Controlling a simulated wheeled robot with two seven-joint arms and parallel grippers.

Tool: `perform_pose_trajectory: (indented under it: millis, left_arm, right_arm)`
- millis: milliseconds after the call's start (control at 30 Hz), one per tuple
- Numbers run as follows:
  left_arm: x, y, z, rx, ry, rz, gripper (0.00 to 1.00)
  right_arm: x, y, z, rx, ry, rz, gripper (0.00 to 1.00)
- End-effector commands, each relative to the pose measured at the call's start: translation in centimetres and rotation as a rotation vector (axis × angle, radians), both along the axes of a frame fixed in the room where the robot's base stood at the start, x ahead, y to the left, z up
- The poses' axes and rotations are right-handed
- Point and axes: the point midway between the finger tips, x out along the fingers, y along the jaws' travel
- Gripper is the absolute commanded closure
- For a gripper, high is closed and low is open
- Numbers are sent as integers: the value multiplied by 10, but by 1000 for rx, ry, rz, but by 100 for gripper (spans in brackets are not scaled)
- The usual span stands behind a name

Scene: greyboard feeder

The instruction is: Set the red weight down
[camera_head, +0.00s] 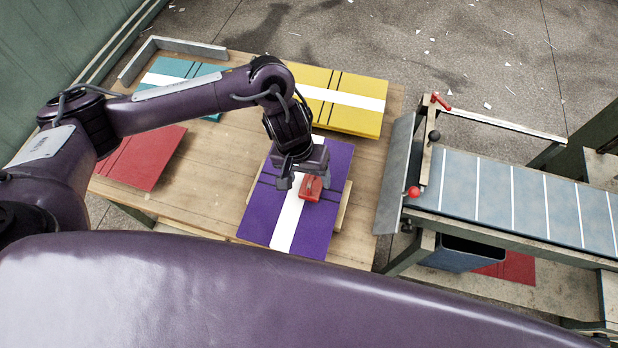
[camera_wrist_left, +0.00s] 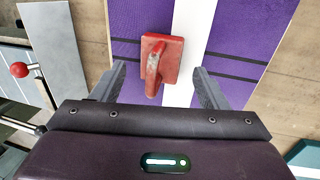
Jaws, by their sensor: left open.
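The red weight (camera_head: 310,188) is a small block with a raised handle. It rests on the purple board stack (camera_head: 268,212), partly over its white stripe. It also shows in the left wrist view (camera_wrist_left: 160,62), upright on the purple surface. My left gripper (camera_head: 305,182) is just above and beside the weight. In the left wrist view its fingers (camera_wrist_left: 160,88) are spread wide, one on each side of the weight, with gaps between them and it. My right gripper is not in view.
Yellow boards (camera_head: 345,105), teal boards (camera_head: 185,75) and red boards (camera_head: 142,158) lie on the wooden table (camera_head: 212,190). A conveyor (camera_head: 520,205) with a grey plate (camera_head: 392,180) and red and black knobs stands at the right. A dark bin (camera_head: 455,255) sits below it.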

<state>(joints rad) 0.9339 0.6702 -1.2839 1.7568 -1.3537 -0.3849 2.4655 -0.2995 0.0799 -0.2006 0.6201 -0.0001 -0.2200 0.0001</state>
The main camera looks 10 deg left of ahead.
Motion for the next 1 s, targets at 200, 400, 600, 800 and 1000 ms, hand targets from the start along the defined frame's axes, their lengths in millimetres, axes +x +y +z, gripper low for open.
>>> perform_pose_trajectory:
  millis: [200,400,600,800,1000]
  left_arm:
    - [2,10,52,1,-9,-2,32]
    - [2,17,85,1,-6,-1,32]
    - [1,19,98,0,-2,-1,32]
    - [1,19,99,0,0,-1,32]
    - [1,19,99,0,-1,-1,32]
  right_arm:
    - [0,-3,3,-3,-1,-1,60]
    - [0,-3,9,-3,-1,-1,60]
    - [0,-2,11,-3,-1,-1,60]
    - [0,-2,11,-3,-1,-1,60]
    - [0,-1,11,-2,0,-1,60]
